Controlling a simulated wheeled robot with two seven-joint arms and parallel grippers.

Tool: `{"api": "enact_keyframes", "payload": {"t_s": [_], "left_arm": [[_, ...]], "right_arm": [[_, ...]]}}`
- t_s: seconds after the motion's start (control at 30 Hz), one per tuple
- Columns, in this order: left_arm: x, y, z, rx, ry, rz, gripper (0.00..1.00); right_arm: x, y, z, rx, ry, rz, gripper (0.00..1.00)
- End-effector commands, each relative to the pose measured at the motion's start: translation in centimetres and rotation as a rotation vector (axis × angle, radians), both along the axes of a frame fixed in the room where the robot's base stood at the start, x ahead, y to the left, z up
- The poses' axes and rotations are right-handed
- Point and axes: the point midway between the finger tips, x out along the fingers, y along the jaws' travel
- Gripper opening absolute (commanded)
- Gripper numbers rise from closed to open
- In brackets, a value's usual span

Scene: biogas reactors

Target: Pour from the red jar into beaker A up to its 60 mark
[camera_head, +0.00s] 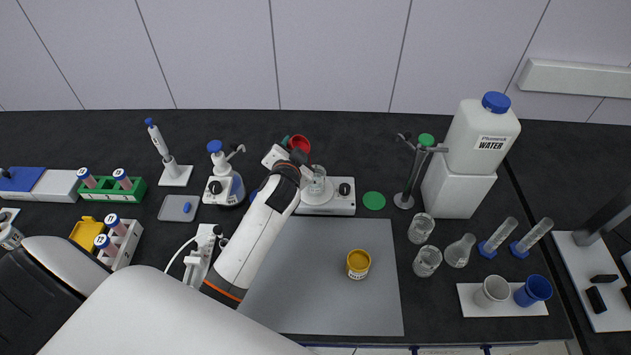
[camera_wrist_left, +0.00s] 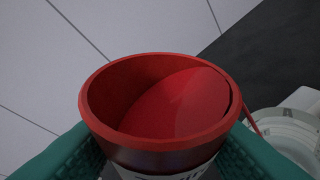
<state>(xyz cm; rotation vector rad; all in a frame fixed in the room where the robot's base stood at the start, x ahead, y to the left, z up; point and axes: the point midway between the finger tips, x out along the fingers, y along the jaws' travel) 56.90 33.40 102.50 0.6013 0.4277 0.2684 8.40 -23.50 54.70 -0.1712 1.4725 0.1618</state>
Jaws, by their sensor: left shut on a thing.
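My left gripper (camera_head: 290,149) is shut on the red jar (camera_head: 299,143) and holds it above the stirrer. In the left wrist view the open red jar (camera_wrist_left: 110,95) sits between the teal finger pads, with red liquid (camera_wrist_left: 180,105) reaching its rim at the right. A thin red stream (camera_wrist_left: 250,120) runs down from that rim. A clear beaker (camera_head: 317,180) stands on the white stirrer, just below and right of the jar. It shows only in part at the wrist view's right edge (camera_wrist_left: 285,135). My right gripper is not in view.
The white stirrer (camera_head: 338,207) stands behind the grey mat (camera_head: 345,240), which holds a yellow-lidded jar (camera_head: 358,264). A green disc (camera_head: 374,200), a dark stand (camera_head: 408,185) and several glass vessels (camera_head: 421,228) stand to the right. A blue-capped bottle (camera_head: 221,182) stands left of my arm.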

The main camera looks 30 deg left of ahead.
Motion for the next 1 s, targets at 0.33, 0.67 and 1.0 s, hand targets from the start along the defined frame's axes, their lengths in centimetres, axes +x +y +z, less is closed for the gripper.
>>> {"api": "enact_keyframes", "payload": {"t_s": [0.33,0.67,1.0], "left_arm": [[0.01,0.04,-0.08,0.06,0.008,0.0,0.19],[0.0,0.0,-0.29,0.112,0.016,0.0,0.18],[-0.01,0.03,-0.21,0.119,0.016,0.0,0.18]], "right_arm": [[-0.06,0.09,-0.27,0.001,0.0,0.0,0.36],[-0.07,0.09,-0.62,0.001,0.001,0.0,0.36],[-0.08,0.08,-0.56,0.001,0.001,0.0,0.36]]}}
